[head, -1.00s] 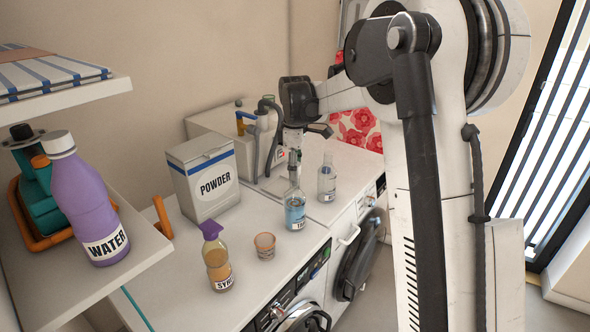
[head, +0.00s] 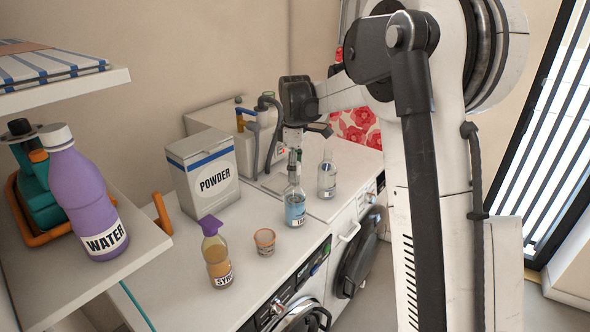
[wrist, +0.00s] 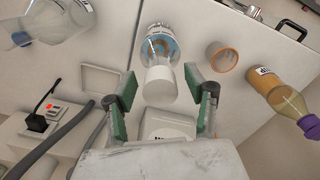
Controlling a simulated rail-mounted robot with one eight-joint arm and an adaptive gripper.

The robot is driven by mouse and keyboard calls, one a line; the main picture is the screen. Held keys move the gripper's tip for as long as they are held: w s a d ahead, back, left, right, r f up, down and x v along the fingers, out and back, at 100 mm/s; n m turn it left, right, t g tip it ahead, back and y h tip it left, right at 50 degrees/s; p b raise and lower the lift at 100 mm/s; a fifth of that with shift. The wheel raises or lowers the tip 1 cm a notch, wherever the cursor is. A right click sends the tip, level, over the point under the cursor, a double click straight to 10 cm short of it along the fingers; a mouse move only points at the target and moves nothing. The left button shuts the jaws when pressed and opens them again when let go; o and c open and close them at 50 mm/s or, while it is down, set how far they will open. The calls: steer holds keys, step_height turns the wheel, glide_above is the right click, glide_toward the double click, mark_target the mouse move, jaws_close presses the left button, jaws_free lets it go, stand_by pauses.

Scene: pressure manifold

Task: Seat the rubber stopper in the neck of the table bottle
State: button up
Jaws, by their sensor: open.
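The table bottle (head: 295,208), clear with blue liquid, stands upright near the counter's front edge. In the wrist view its body (wrist: 153,31) is at top centre. A pale cylinder (wrist: 160,87), which looks like the rubber stopper, lies in line with the bottle's neck and hides its mouth. I cannot tell how deep it sits. My gripper (head: 294,160) is directly above the bottle, pointing down. In the wrist view my gripper (wrist: 159,88) is open, its green-padded fingers on both sides of the pale cylinder, with visible gaps.
A clear bottle (head: 327,178) stands close to the right. An orange cup (head: 264,242) and a syrup bottle (head: 217,258) are to the left. A powder box (head: 205,175) and grey hoses (head: 257,135) stand behind. A shelf holds a purple water bottle (head: 82,202).

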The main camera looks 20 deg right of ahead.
step_height(320, 180, up, 12)
stand_by(0.6)
steer(key=s+a+r+m+t, duration=0.1)
steer(key=s+a+m+t, duration=0.15)
steer(key=s, duration=0.65)
steer(key=s+a+r+m+t, duration=0.1)
steer(key=s+a+r+m, duration=0.15)
steer(key=s, duration=0.65)
steer(key=s+a+f+m+t, duration=0.1)
steer(key=s+f+m+t, duration=0.1)
steer(key=s+f, duration=0.3)
steer(key=s+a+f+m+t, duration=0.1)
steer(key=s+f+m, duration=0.3)
steer(key=s, duration=0.8)
steer(key=shift+s+a+f+m+t, duration=0.3)
steer(key=shift+s+f+t, duration=0.05)
steer(key=shift+f, duration=0.45)
